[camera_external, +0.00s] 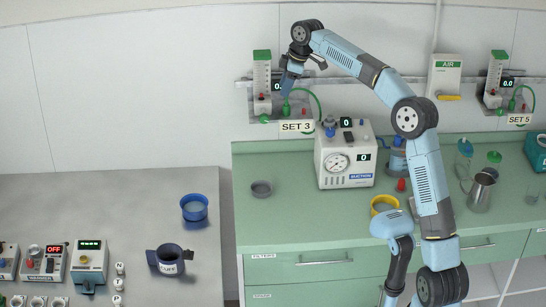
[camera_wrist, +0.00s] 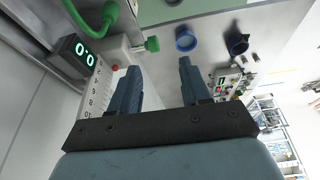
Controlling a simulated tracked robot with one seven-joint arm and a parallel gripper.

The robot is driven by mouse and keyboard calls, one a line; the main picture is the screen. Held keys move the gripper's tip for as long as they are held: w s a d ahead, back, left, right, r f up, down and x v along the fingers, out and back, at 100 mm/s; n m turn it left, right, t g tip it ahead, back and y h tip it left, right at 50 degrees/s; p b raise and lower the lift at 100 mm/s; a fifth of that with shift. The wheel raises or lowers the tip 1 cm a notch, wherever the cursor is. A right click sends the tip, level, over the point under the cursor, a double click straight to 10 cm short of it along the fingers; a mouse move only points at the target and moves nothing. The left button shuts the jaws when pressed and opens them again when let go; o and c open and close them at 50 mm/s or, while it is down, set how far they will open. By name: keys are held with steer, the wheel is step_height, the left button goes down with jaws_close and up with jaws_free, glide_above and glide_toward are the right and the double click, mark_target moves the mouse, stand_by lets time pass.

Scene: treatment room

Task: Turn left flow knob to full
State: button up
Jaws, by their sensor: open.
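The left flowmeter, a clear-tube wall unit with a green top (camera_external: 262,80), is mounted on the rail above the SET 3 label. Its small display (camera_wrist: 84,53) reads 0.0 in the wrist view; my gripper partly covers it in the external view. A green knob (camera_wrist: 152,44) sticks out from the unit near a green hose (camera_wrist: 95,30), with a small red part (camera_wrist: 115,67) beside it.
A second flowmeter (camera_external: 495,75) hangs at the right by the SET 5 label. An AIR valve box (camera_external: 445,72) is between them. A white machine with a gauge (camera_external: 345,155) stands below on the green counter (camera_external: 275,215). Wall left of the flowmeter is clear.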

mark_target(266, 115)
steer(key=shift+n+y, duration=0.3)
steer(key=x, duration=0.4)
steer(key=w+x, duration=0.1)
steer(key=x, duration=0.4)
steer(key=w+x, duration=0.1)
steer(key=x, duration=0.4)
steer(key=shift+a, duration=0.45)
jaws_close()
